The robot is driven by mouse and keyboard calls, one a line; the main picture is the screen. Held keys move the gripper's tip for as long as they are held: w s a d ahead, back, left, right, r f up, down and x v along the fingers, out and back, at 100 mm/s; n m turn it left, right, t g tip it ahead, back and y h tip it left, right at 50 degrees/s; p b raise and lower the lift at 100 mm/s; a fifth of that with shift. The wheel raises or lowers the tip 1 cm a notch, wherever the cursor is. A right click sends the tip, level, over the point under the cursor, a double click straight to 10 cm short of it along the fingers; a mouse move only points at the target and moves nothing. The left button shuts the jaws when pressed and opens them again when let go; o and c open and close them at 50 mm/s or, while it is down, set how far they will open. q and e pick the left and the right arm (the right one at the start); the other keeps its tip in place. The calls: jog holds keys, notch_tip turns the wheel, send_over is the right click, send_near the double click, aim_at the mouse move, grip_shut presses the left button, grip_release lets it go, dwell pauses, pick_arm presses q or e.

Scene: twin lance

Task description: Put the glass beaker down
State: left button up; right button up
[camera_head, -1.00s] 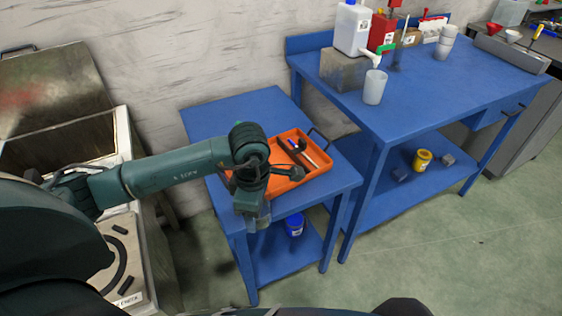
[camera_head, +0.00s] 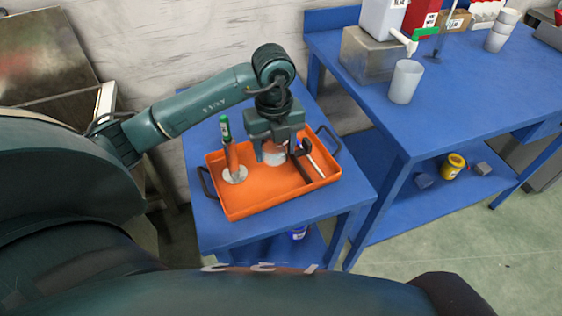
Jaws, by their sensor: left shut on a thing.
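The glass beaker (camera_head: 273,157) is clear and small, and it shows between the fingers of my left gripper (camera_head: 275,150). The gripper points down and is shut on it. The beaker is upright, at the back middle of the orange tray (camera_head: 262,201). I cannot tell whether its base touches the tray floor. The gripper hides its upper part. My right gripper is not in view.
In the tray, a green-topped tool on a round base (camera_head: 235,174) stands left of the beaker, and a dark clamp-like tool (camera_head: 303,160) lies right. The tray's front is clear. A translucent cup (camera_head: 405,82) stands on the higher blue table (camera_head: 455,100).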

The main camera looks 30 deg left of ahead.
pick_arm(q)
jog(key=shift+w+a+n, duration=0.1)
jog(key=shift+w+n, duration=0.55)
jog(key=shift+n, duration=0.15)
send_over(278, 180)
jog(key=f, duration=0.5)
jog(key=shift+s+f, duration=0.1)
jog(key=shift+s, duration=0.1)
jog(key=shift+w+f+b, duration=0.1)
jog(key=shift+f+b, duration=0.25)
jog(key=shift+f, duration=2)
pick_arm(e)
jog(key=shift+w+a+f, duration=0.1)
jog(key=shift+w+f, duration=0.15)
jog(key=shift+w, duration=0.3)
pick_arm(q)
jog(key=shift+f, duration=0.2)
jog(key=o, duration=1.1)
jog(key=shift+r, duration=0.1)
